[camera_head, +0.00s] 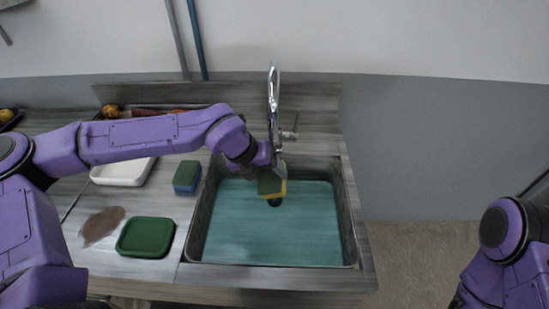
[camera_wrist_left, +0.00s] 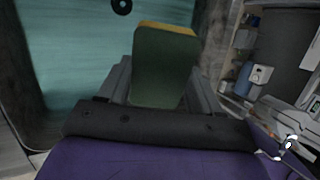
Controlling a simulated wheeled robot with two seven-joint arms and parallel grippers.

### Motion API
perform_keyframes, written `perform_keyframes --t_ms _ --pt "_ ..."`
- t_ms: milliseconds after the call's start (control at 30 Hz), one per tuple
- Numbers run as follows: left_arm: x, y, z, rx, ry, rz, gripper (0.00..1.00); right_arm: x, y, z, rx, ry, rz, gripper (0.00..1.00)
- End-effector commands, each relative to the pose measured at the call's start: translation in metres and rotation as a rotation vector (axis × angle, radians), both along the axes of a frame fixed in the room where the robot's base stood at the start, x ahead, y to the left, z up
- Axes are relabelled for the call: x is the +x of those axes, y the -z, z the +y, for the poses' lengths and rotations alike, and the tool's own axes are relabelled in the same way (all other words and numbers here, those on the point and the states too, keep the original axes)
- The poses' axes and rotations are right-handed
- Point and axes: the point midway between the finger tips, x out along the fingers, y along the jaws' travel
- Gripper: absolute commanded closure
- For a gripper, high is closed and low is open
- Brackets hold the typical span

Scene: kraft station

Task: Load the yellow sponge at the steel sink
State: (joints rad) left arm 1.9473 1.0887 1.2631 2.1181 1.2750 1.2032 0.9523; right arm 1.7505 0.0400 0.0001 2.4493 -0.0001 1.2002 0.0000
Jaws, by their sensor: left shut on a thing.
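The yellow sponge (camera_head: 284,187) has a dark green side, and my left gripper (camera_head: 272,174) is shut on it. It is held over the back part of the steel sink (camera_head: 198,231), below the chrome faucet (camera_head: 273,92). In the left wrist view the sponge (camera_wrist_left: 164,70) sits between the two fingers of my left gripper (camera_wrist_left: 160,85), its green face toward the camera and a yellow edge at its far end. The sink floor looks teal, with a round dark drain (camera_wrist_left: 122,6). My right gripper is out of view; only part of my right arm shows.
A blue and green sponge (camera_head: 187,176) stands on the counter left of the sink. A green lidded container (camera_head: 146,237), a brown stain (camera_head: 102,226) and a white tray (camera_head: 122,173) are further left. The faucet rises close behind my left gripper. The front of the basin is clear.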

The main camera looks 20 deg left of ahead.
Motion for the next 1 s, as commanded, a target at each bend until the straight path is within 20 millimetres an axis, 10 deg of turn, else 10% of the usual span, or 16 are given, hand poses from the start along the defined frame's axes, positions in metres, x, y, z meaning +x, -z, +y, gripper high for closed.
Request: perform_keyframes --t_ms 1000 --pt "0.005 0.110 0.000 -0.001 0.001 -0.002 0.60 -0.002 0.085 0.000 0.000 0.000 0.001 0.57"
